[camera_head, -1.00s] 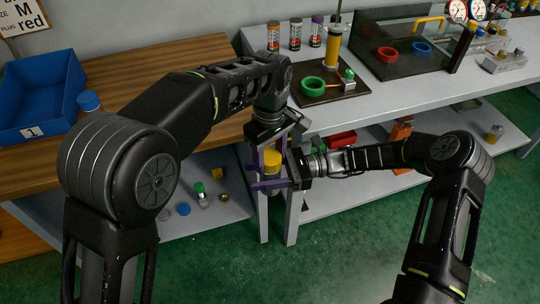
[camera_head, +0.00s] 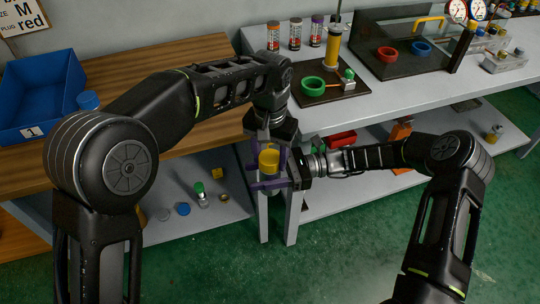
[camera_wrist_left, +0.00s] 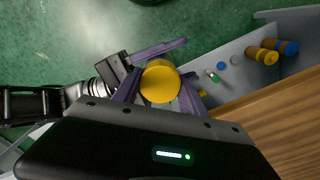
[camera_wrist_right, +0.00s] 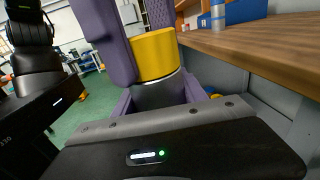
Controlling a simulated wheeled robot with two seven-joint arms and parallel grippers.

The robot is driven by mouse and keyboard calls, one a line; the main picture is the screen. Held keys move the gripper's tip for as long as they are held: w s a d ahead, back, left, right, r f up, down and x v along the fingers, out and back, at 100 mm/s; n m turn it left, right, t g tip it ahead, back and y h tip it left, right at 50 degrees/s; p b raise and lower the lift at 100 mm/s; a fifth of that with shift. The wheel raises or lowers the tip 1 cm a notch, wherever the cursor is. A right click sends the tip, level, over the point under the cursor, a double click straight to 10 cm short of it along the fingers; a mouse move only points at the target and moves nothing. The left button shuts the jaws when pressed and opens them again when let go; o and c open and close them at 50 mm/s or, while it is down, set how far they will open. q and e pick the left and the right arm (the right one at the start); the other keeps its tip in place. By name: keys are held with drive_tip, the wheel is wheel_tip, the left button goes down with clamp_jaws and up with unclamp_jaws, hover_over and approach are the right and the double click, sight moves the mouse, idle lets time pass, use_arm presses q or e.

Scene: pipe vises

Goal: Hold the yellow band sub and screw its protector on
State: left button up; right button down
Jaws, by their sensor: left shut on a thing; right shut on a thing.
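A yellow protector (camera_wrist_right: 155,54) sits on top of the grey sub (camera_wrist_right: 158,92), upright and in line with it in the right wrist view. The protector also shows in the head view (camera_head: 269,161) and end-on in the left wrist view (camera_wrist_left: 160,82). My left gripper (camera_wrist_left: 160,90) comes from above and is shut on the protector, one purple finger on each side. My right gripper (camera_head: 268,183) comes from the right and is shut on the sub below it. The thread between the parts is hidden, so I cannot tell how tight they are.
A wooden bench (camera_head: 140,130) with a blue bin (camera_head: 42,100) is at the left. A grey table (camera_head: 340,115) with a green ring (camera_head: 313,86) is behind the grippers. Its leg stands close behind them. The lower shelf (camera_head: 225,212) holds several small parts.

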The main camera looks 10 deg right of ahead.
use_arm(q)
drive_tip(key=m, duration=0.5)
drive_tip(key=o, duration=1.6)
wheel_tip(320, 180, up, 8)
drive_tip(key=shift+f, duration=0.2)
drive_tip(key=shift+w+d+f, duration=0.1)
